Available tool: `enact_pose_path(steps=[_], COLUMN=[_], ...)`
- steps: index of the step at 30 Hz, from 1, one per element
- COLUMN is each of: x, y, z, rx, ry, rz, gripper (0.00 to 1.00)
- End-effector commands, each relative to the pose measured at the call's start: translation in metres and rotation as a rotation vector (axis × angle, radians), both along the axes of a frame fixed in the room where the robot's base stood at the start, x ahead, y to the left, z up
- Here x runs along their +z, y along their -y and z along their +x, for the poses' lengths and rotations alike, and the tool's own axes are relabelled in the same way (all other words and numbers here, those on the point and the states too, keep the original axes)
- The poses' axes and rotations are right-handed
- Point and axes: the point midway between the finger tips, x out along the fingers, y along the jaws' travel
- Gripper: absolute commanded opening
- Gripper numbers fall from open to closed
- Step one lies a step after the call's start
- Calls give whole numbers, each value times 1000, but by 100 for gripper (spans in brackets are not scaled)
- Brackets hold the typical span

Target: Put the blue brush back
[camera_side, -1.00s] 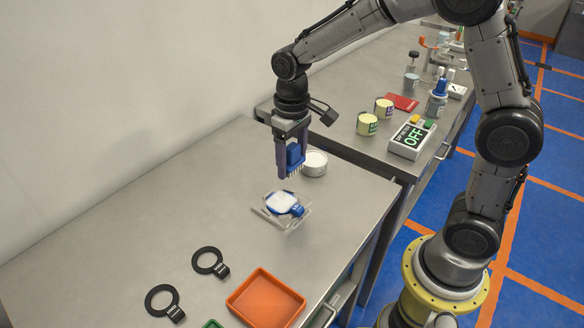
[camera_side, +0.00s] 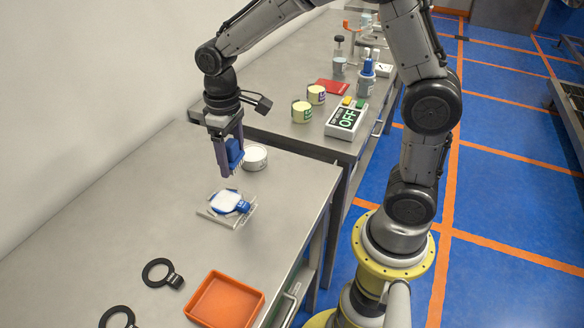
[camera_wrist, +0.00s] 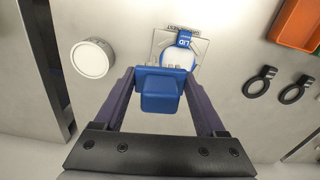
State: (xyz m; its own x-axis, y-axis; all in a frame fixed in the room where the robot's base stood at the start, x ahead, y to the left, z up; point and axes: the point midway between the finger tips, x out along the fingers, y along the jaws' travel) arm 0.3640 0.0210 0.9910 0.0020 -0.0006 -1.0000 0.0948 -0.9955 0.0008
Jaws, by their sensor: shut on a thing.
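My gripper (camera_side: 229,158) is shut on the blue brush (camera_side: 235,153) and holds it above the left bench. The brush has a blocky blue body with pale bristles pointing down. It fills the space between the jaws in the wrist view (camera_wrist: 160,97). Below it, on the bench, is a clear plate (camera_side: 212,216) bearing a white, round-topped piece with a blue tab marked LID (camera_side: 227,201). Brush and piece appear apart. The piece also shows beyond the bristles in the wrist view (camera_wrist: 180,57), partly hidden by the brush.
A white round tub (camera_side: 255,157) stands close beside the gripper. Black ring tools (camera_side: 162,273) and an orange tray (camera_side: 224,300) lie toward the front. The far bench holds yellow-labelled cans (camera_side: 302,112), an OFF display box (camera_side: 346,118) and bottles (camera_side: 367,78). The bench's left part is clear.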

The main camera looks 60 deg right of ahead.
Motion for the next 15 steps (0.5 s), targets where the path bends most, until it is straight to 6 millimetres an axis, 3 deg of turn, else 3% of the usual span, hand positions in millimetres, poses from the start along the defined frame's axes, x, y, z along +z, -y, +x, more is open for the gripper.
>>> enact_pose_path(steps=[2,6,15], x=[-3,5,24], y=[3,31,86], z=[-20,-66,-175], rx=[74,155,115], ry=[-2,3,5], rz=[0,-2,-5], gripper=[21,21,21])
